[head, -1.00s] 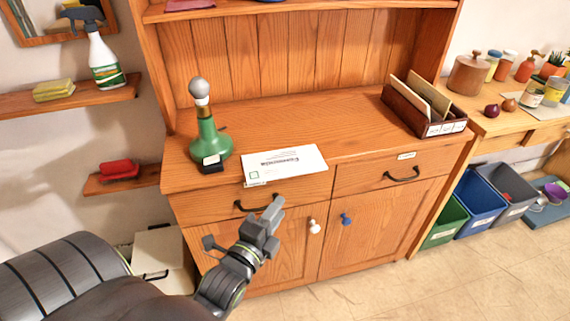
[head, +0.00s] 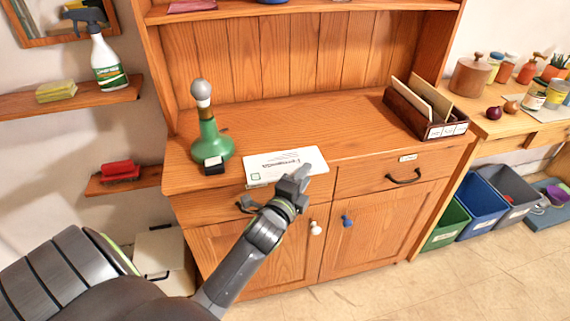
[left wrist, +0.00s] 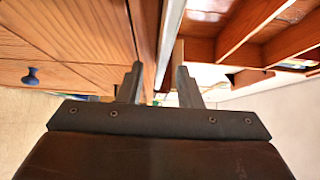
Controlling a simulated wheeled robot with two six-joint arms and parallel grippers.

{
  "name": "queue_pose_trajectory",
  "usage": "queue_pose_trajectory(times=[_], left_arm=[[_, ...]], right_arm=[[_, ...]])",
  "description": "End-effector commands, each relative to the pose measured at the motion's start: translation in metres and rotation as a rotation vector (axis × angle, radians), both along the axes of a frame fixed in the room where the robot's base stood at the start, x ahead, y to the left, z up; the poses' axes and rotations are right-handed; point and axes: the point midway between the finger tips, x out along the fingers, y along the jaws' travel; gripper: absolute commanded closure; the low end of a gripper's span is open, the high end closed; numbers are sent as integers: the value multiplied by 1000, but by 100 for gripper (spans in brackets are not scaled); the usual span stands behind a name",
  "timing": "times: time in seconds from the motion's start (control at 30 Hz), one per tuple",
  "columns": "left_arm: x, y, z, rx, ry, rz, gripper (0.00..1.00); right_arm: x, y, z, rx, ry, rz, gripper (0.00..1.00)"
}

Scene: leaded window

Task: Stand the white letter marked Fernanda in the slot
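The white letter (head: 282,161) marked Fernanda lies flat on the wooden counter, its near edge at the counter's front edge. My left gripper (head: 298,181) is at the letter's near right part, in front of the drawers. In the left wrist view its two fingers (left wrist: 160,88) are apart, with the letter's thin white edge (left wrist: 168,45) ahead, in line with the gap. I cannot tell whether they touch it. The dark brown letter rack (head: 424,118), with cream dividers or envelopes and small white labels, stands at the counter's right end. My right gripper is not in view.
A green bottle (head: 212,140) with a grey ball top stands left of the letter, with a small black, white-faced item at its foot. Drawer handles (head: 404,177) and knobs (head: 347,220) stick out of the front. The counter between letter and rack is clear.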

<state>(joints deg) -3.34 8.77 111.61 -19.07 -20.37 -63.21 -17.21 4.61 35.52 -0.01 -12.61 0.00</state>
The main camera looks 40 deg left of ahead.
Motion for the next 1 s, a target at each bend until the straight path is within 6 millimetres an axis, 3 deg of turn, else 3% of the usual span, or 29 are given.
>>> queue_pose_trajectory(times=[0.17,0.43,0.7,1.0], left_arm=[[19,2,0,2,0,-1,68],[22,3,0,0,0,-1,68],[22,3,0,0,1,-1,100],[22,3,0,0,0,-1,100]], right_arm=[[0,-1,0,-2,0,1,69],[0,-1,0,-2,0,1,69],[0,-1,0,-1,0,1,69],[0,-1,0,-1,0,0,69]])
